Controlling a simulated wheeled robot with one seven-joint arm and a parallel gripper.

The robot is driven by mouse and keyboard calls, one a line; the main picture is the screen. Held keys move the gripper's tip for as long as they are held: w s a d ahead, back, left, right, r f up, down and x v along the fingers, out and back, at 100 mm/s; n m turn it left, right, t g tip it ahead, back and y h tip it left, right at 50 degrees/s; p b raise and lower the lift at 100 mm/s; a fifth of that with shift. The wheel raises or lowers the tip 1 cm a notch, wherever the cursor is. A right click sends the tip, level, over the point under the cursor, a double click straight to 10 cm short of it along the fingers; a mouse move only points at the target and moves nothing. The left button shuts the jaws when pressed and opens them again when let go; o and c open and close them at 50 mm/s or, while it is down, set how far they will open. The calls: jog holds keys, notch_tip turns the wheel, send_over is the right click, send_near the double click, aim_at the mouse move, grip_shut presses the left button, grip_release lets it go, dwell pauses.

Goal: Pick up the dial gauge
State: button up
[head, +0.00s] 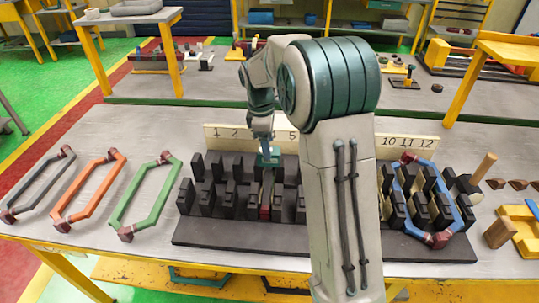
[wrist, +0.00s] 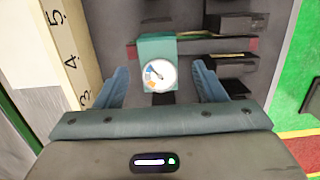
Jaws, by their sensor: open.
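The dial gauge (wrist: 156,50) has a teal block body and a round white dial with a needle. It sits among the black slots of the stator block (head: 240,250), beside the numbered strip (wrist: 70,60). In the head view its teal body (head: 275,160) shows just below my gripper (head: 265,146). In the wrist view my gripper (wrist: 161,70) is open, with one blue-grey finger on each side of the gauge and gaps between. I cannot tell the height of the fingertips relative to the gauge.
Grey, orange (head: 90,188) and green (head: 145,195) coil frames lie on the table at left. A blue coil (head: 462,205) sits in the block at right. Wooden pieces and a yellow fixture (head: 515,233) stand at far right. Black upright teeth crowd around the gauge.

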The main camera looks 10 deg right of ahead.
jog(key=shift+d+f, duration=0.15)
jog(key=shift+f, duration=0.75)
jog(key=shift+d+f, duration=0.1)
jog(key=shift+f, duration=0.75)
jog(key=shift+c, duration=0.3)
jog(key=c, duration=1)
